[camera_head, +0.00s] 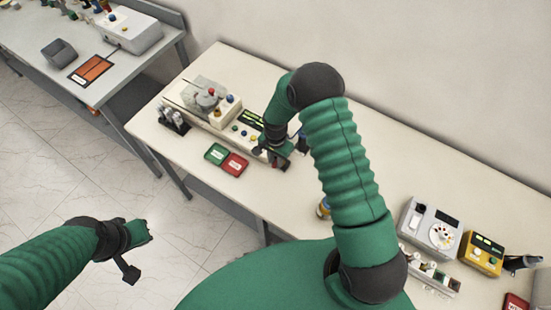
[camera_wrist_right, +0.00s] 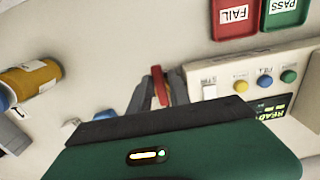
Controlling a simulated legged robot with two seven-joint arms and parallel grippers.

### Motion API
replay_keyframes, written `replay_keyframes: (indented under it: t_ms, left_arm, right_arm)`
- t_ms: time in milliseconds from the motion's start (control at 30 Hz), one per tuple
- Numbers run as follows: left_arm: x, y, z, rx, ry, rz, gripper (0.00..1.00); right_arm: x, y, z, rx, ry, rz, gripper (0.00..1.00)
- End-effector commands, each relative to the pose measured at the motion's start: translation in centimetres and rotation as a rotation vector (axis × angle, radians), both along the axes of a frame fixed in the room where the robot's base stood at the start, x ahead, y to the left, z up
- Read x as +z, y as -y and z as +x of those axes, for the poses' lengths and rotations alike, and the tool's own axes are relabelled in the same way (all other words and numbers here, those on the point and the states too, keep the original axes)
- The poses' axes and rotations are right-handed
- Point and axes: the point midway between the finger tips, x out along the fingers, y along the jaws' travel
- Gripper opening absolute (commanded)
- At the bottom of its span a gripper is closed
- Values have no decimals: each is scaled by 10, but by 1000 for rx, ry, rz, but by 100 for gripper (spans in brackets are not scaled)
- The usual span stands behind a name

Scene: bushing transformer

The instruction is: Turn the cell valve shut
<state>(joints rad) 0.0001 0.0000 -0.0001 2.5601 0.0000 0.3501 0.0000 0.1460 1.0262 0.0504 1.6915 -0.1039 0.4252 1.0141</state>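The cell valve seems to be the small red handle (camera_wrist_right: 160,88) at the right end of the cream test unit (camera_head: 200,105). It shows between the fingers of my right gripper (camera_wrist_right: 161,80) in the right wrist view. The fingers straddle it closely; whether they press on it is unclear. In the head view my right gripper (camera_head: 272,158) is low over the table at that end of the unit, and my own arm partly hides the spot. My left gripper (camera_head: 140,250) is open and empty over the floor, away from the table.
A green PASS tray (camera_head: 217,153) and a red FAIL tray (camera_head: 235,164) lie in front of the unit. A yellow-banded cylinder (camera_head: 323,209) stands to the right. A grey meter (camera_head: 431,228) and a yellow box (camera_head: 482,253) stand farther right. Another bench (camera_head: 60,30) is at upper left.

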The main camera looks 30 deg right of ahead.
Motion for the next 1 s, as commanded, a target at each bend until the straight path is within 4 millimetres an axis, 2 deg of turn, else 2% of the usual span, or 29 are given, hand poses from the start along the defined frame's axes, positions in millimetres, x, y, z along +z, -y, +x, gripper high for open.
replay_keyframes:
  t_ms: [33,167,667,1000]
  left_arm:
    - [0,0,0,0,0,0,0]
    - [0,0,0,0,0,0,0]
    - [-3,0,0,0,0,0,0]
    - [-15,0,0,0,0,0,0]
  right_arm:
    - [0,0,0,0,0,0,15]
    - [0,0,0,0,1,1,0]
    - [0,3,1,37,6,-2,0]
    - [0,8,-3,250,9,-4,0]
